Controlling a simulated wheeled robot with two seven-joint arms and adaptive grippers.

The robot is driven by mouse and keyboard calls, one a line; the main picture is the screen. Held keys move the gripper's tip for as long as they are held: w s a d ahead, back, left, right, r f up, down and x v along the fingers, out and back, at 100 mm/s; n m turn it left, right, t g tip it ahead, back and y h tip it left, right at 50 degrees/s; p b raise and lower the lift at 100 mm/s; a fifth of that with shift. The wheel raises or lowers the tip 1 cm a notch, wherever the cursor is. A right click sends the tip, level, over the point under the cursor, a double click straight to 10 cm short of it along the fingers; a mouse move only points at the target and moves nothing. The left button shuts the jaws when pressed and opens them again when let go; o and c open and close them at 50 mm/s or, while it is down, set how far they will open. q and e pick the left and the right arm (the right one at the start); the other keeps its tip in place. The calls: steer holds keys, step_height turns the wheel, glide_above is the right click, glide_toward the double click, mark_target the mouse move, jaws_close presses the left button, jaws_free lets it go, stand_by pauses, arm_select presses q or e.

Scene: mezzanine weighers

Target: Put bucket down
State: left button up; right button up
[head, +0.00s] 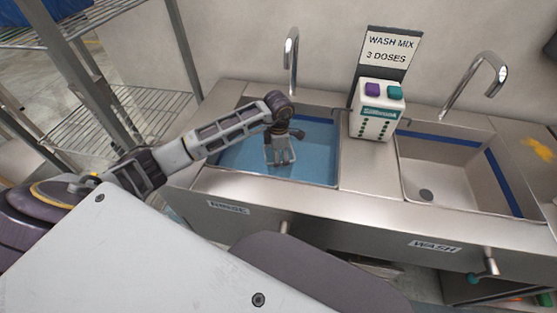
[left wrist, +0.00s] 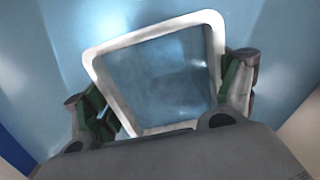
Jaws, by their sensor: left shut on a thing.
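My left gripper (head: 281,152) reaches down into the left sink (head: 232,160), which is labelled RINSE and holds blue water. In the left wrist view, its fingers stand on either side of a square, white-rimmed bucket (left wrist: 150,32) and are shut on it. The bucket's open top faces the camera, and blue shows inside it. In the head view the bucket is small and mostly covered by the gripper. Whether it touches the sink floor cannot be told. My right gripper is out of view.
A dispenser (head: 375,111) with purple and teal buttons stands between the sinks, below a WASH MIX 3 DOSES sign (head: 388,47). The right sink (head: 436,175), labelled WASH, looks empty. Taps (head: 291,60) rise behind both sinks. A wire rack (head: 125,115) stands at left.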

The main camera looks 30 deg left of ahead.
arm_select(q)
steer(key=shift+f, duration=1.05)
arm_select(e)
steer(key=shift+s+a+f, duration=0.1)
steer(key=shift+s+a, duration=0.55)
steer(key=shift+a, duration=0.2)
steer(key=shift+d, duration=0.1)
arm_select(q)
steer(key=shift+f, duration=0.1)
steer(key=o, duration=1.2)
steer(key=shift+o, duration=0.7)
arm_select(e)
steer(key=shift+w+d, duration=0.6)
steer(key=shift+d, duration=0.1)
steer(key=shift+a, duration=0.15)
